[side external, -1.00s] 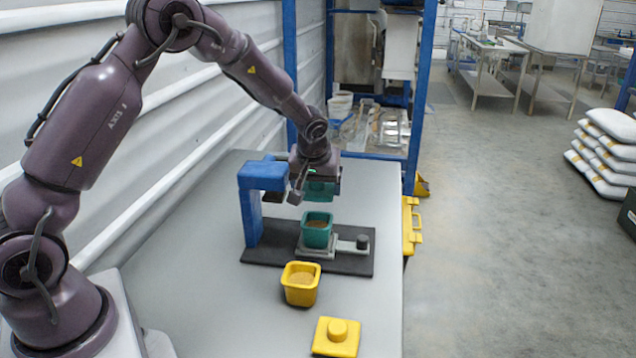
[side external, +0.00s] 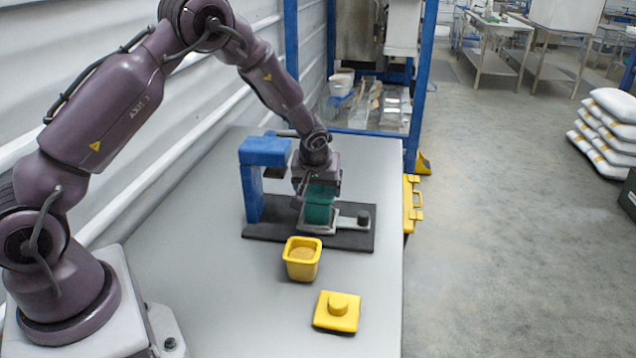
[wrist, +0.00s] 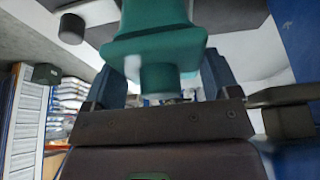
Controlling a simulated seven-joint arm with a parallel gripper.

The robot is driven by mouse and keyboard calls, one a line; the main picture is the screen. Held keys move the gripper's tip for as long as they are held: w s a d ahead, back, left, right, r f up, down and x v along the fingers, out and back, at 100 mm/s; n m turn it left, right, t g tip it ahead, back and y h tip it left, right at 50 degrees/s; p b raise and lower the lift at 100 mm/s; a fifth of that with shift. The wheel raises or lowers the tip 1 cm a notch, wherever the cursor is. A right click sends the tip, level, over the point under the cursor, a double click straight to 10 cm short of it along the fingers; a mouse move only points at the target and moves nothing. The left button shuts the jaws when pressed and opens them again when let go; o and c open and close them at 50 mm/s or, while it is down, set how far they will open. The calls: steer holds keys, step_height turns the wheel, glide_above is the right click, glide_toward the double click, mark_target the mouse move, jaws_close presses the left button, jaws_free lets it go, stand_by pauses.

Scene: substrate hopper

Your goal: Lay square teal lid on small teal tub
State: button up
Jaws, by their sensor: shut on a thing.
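The square teal lid (side external: 322,191) is in my gripper (side external: 319,181). In the wrist view the lid (wrist: 152,45) has its round knob between the two fingers of my gripper (wrist: 160,82). The small teal tub (side external: 318,214) stands upright on the grey plate of the dark base. The lid is right over the tub, and in the wrist view the tub (wrist: 153,12) shows just beyond it. The lid looks level and lined up with the tub. I cannot tell whether it rests fully on the rim. The tub's contents are hidden.
A blue overhanging bracket (side external: 252,192) stands close left of my gripper. A dark knob (side external: 363,217) is right of the tub on the base. A yellow tub (side external: 301,262) and a yellow lid (side external: 337,312) are in front. The table's left part is clear.

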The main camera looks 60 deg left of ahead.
stand_by(0.4)
steer(key=o, duration=0.8)
steer(key=shift+c, duration=0.2)
steer(key=s+d+r+m+h, duration=0.1)
steer(key=s+d+r, duration=0.2)
steer(key=s+r, duration=0.35)
steer(key=s+d+r+m+t, duration=0.1)
steer(key=s+d+r+m, duration=0.15)
steer(key=r, duration=0.65)
steer(key=s+d+r+h, duration=0.1)
steer(key=s+d+r, duration=0.2)
steer(key=s+r, duration=0.35)
steer(key=s+d+r+m, duration=0.2)
steer(key=s+m, duration=0.1)
steer(key=s, duration=0.3)
steer(key=s+d+r+m+t+h, duration=0.1)
steer(key=s+d+m, duration=0.1)
steer(key=s, duration=0.5)
steer(key=shift+d+r+m+t, duration=0.3)
steer(key=shift+d+r+m, duration=0.05)
steer(key=shift+m, duration=0.1)
